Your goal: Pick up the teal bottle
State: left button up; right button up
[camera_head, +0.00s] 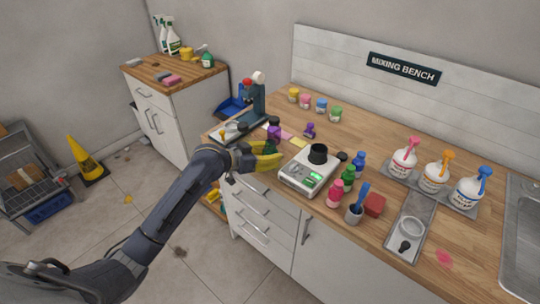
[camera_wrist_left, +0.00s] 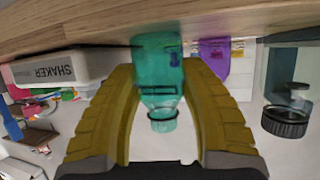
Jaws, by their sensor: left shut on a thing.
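The teal bottle (camera_wrist_left: 160,68) is in the middle of the left wrist view, between the two yellow fingers of my left gripper (camera_wrist_left: 164,85). The fingers are shut on its sides. Its narrow neck points to the bottom of that picture, and its other end meets the wooden surface at the top; whether it rests there or is lifted I cannot tell. In the head view my left gripper (camera_head: 264,158) is at the counter's front left edge, and the bottle is mostly hidden by the fingers. My right gripper is not in view.
A purple bottle (camera_head: 274,131) stands just behind my gripper, by the microscope (camera_head: 258,98). A sink (camera_head: 522,240) is at far right.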

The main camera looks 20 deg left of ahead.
aim_at(265, 151)
pick_arm(q)
jog(key=shift+r, duration=0.1)
notch_tip(265, 151, up, 23)
jog(key=a+n+t+y, duration=0.2)
jog(key=n+y, duration=0.5)
jog(key=shift+s+t, duration=0.3)
dwell(0.9)
